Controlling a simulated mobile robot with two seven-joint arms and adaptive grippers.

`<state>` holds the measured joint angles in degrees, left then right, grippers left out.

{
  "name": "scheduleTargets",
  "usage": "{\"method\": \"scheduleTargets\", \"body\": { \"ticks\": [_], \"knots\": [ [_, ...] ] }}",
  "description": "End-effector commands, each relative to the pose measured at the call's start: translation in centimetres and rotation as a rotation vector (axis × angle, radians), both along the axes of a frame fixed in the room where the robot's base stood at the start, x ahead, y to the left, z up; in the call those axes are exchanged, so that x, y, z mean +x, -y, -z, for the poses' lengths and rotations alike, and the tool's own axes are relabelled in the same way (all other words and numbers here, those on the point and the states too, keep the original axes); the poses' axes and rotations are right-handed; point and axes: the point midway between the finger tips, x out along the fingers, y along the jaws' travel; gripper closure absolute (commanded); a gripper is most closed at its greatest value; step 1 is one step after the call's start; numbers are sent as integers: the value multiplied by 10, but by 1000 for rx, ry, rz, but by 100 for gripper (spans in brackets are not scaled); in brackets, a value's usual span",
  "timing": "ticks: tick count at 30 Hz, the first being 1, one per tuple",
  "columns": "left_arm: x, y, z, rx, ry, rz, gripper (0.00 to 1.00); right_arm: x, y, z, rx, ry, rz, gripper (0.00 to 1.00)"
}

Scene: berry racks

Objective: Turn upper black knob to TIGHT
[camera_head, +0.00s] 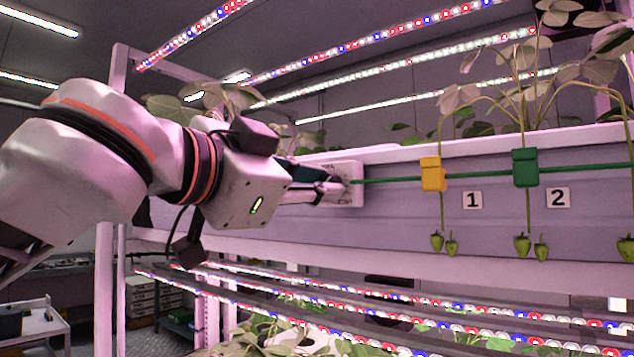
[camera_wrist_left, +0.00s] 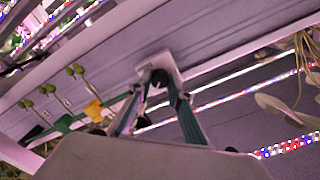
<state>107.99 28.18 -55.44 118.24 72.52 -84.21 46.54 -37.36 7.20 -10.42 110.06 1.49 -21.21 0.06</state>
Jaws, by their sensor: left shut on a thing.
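A white plate (camera_head: 354,186) is fixed to the front of the long pale gutter, at its left part in the head view. My left gripper (camera_head: 338,186) reaches it from the left, its fingertips at the plate. In the wrist view the plate (camera_wrist_left: 172,66) carries a black knob (camera_wrist_left: 159,77), and my left gripper (camera_wrist_left: 156,88) has one finger on each side near it. The gripper is shut on a black knob; its fingers and body hide most of it. I cannot tell the knob's setting, and no TIGHT lettering is readable. My right gripper is not in view.
A green line (camera_head: 395,180) runs right from the plate through a yellow clip (camera_head: 433,174) and a green clip (camera_head: 525,168). Labels 1 (camera_head: 472,200) and 2 (camera_head: 558,198) sit beside them. Green berries (camera_head: 522,246) hang below. Light strips run above and below the gutter.

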Motion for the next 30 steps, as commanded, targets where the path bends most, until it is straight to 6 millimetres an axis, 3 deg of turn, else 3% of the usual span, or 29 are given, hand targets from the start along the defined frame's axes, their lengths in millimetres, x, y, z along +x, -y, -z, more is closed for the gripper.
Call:
{"method": "scheduleTargets", "body": {
  "ticks": [30],
  "knots": [
    [0, -1, -2, 728, 529, -1, 100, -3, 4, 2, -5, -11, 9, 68]
  ]
}}
